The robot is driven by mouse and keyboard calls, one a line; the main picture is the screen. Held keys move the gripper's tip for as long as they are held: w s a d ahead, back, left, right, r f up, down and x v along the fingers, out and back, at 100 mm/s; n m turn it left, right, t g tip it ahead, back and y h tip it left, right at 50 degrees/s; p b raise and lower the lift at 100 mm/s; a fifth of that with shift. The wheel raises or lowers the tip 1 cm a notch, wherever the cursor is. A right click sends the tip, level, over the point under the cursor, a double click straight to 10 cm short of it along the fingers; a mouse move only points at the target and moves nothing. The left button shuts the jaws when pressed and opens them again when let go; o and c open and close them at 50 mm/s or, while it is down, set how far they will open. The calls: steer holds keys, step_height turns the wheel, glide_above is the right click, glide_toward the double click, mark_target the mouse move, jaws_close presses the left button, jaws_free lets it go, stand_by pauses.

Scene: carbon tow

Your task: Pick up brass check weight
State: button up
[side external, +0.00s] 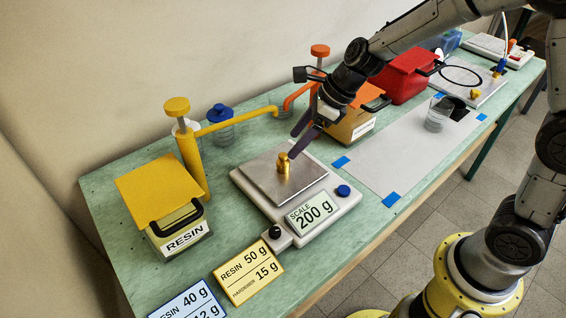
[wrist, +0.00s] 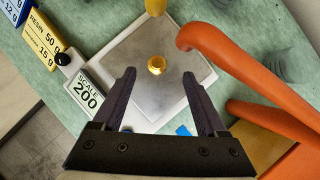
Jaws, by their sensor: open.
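The brass check weight (side external: 283,163) is a small golden cylinder with a knob. It stands upright on the metal plate (side external: 262,179) of the scale. The scale display (side external: 311,212) reads 200 g. In the wrist view the weight (wrist: 156,65) shows from above, beyond the fingertips and roughly midway between them. My gripper (side external: 300,142) is above the plate, just up and right of the weight in the side view. In the wrist view my gripper (wrist: 164,75) has its two dark fingers spread apart with nothing between them.
A yellow resin pump (side external: 187,155) stands left of the scale, its spout reaching over behind the plate. An orange pump spout (wrist: 240,70) runs close to my right finger in the wrist view. A grey sheet (side external: 400,150) with a clear cup (side external: 437,115) lies to the right.

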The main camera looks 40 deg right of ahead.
mark_target(284, 155)
steer(key=shift+a+x, duration=0.2)
steer(key=shift+x, duration=3.05)
steer(key=shift+s+r, duration=0.1)
jaws_close()
